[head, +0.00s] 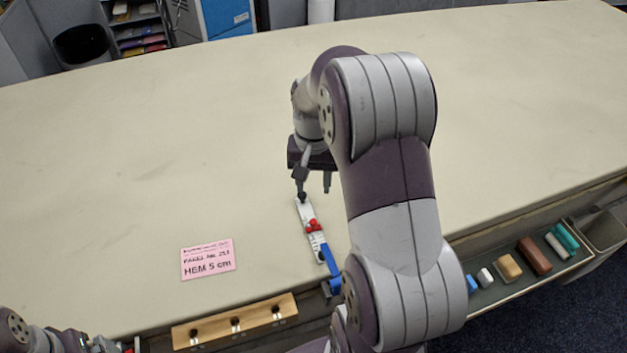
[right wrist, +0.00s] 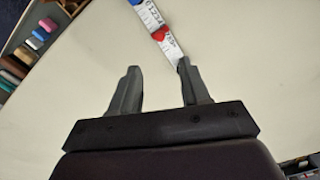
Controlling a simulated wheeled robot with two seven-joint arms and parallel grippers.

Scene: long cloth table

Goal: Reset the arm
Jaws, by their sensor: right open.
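My right gripper (head: 314,187) is open above the table (head: 130,150), with its fingers pointing down. In the right wrist view the gripper (right wrist: 157,82) has a clear gap between its fingers and nothing in it. A white ruler-like strip with a red slider and a blue end (head: 311,232) lies on the table just below the fingers. It also shows in the right wrist view (right wrist: 152,17), near the tip of one finger. I cannot tell whether that finger touches it. My left arm shows only partly at the bottom left of the head view, and its gripper is not visible.
A pink card reading "HEM 5 cm" (head: 208,260) lies left of the strip. A wooden rail with dark knobs (head: 235,320) is at the front edge. A tray (head: 500,289) at the front right holds several coloured blocks. The table's far part is clear.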

